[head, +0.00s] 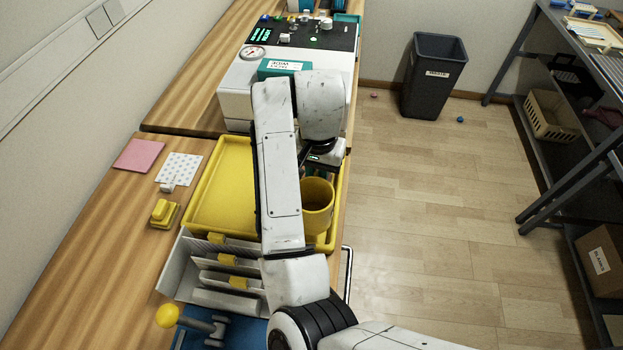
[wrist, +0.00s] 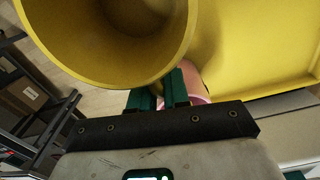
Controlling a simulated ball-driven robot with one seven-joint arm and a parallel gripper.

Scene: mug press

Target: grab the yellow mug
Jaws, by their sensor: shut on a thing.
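The yellow mug (head: 318,208) is at the right side of the yellow tray (head: 222,190), its opening facing up, partly hidden by my arm. In the wrist view the mug (wrist: 110,62) fills the top left, with its hollow inside showing. My gripper (wrist: 158,94) has its teal fingers at the mug's near side, shut on a narrow yellow part that looks like its handle. In the head view my gripper (head: 314,168) is mostly hidden by the arm. I cannot tell whether the mug touches the tray.
A pink object (wrist: 193,82) sits just past the fingers. A white machine (head: 236,95) stands behind the tray, and a divided rack (head: 215,275) in front. A dark bin (head: 433,85) stands on the open floor to the right.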

